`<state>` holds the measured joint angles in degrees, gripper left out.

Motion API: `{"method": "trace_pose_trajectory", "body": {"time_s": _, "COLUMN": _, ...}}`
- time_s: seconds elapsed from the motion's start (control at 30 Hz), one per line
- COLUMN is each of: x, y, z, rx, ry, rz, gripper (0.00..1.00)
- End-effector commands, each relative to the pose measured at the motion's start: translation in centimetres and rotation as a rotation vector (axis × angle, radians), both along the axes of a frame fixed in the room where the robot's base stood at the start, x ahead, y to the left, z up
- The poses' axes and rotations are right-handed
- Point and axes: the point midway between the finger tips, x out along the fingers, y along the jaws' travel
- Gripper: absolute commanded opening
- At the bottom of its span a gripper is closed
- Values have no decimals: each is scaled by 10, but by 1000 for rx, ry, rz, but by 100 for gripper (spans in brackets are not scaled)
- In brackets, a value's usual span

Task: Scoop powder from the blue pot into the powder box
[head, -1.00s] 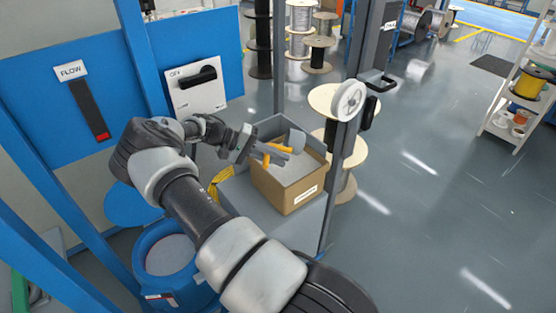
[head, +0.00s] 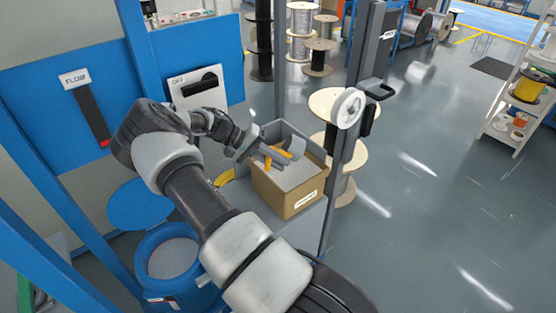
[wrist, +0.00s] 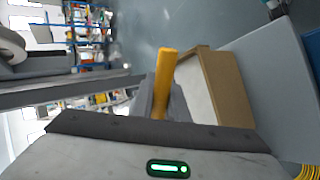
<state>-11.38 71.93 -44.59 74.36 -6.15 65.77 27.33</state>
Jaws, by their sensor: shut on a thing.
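The powder box (head: 285,200) is an open cardboard box with a white label, standing on a grey surface. Pale powder (head: 290,175) shows inside it. My gripper (head: 262,156) is shut on the yellow handle of a grey scoop (head: 297,144), over the box's back left part. In the wrist view the yellow handle (wrist: 165,75) stands out from the jaws, with the box (wrist: 228,88) beside it. Whether the scoop holds powder cannot be told. The blue pot (head: 146,262) stands at the lower left, open, with pale powder (head: 172,257) inside. My arm covers its right side.
A round blue lid (head: 141,204) shows behind the pot. A grey post (head: 350,150) with a white reel (head: 349,107) stands right of the box. A panel with a black switch (head: 203,84) is behind my arm. The floor at right is open.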

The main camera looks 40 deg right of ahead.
Motion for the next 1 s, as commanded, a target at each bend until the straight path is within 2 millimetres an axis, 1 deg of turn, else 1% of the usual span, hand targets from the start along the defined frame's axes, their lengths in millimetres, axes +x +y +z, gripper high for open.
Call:
{"method": "trace_pose_trajectory", "body": {"time_s": 0.03, "x": -1, "y": -1, "z": 11, "rx": 35, "ry": -32, "rz": -4, "gripper": 0}}
{"method": "trace_pose_trajectory", "body": {"time_s": 0.17, "x": -1, "y": -1, "z": 17, "rx": 139, "ry": -121, "rz": -5, "gripper": 0}}
{"method": "trace_pose_trajectory", "body": {"time_s": 0.3, "x": -2, "y": -3, "z": 27, "rx": 297, "ry": -258, "rz": -11, "gripper": 0}}
{"method": "trace_pose_trajectory", "body": {"time_s": 0.5, "x": -2, "y": -3, "z": 33, "rx": 517, "ry": -447, "rz": -10, "gripper": 0}}
{"method": "trace_pose_trajectory", "body": {"time_s": 0.57, "x": -1, "y": -3, "z": 38, "rx": 572, "ry": -497, "rz": -7, "gripper": 0}}
{"method": "trace_pose_trajectory", "body": {"time_s": 0.7, "x": -2, "y": -4, "z": 41, "rx": 694, "ry": -596, "rz": -8, "gripper": 0}}
{"method": "trace_pose_trajectory", "body": {"time_s": 0.83, "x": -1, "y": -2, "z": 47, "rx": 779, "ry": -664, "rz": -3, "gripper": 0}}
{"method": "trace_pose_trajectory", "body": {"time_s": 1.0, "x": 0, "y": 0, "z": 52, "rx": 818, "ry": -692, "rz": 1, "gripper": 0}}
